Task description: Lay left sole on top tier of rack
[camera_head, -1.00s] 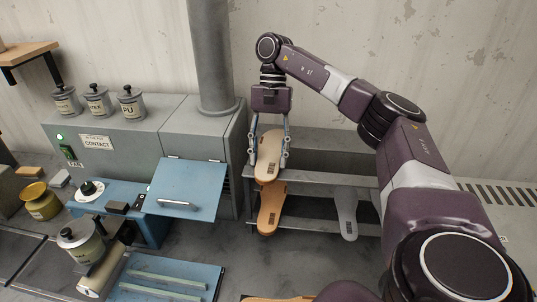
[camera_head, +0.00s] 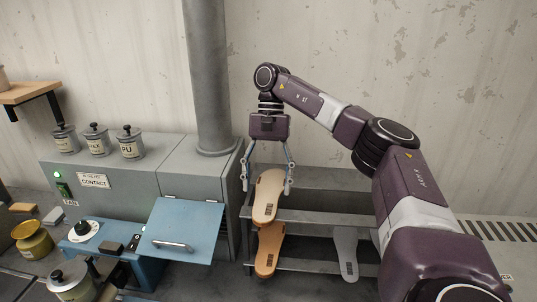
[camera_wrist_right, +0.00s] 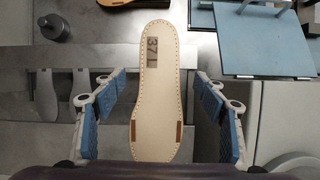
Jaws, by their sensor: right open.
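My right gripper (camera_head: 267,187) is open, with one finger on each side of the sole. In the right wrist view there is a visible gap between the sole and each finger of the gripper (camera_wrist_right: 155,100). My left gripper is not in view.
An orange-tan sole (camera_head: 267,252) and a grey sole (camera_head: 345,252) are on the lower tier. A grey cabinet (camera_head: 200,185) with a blue hinged panel (camera_head: 183,228) stands close left of the rack. The top tier right of the sole looks clear.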

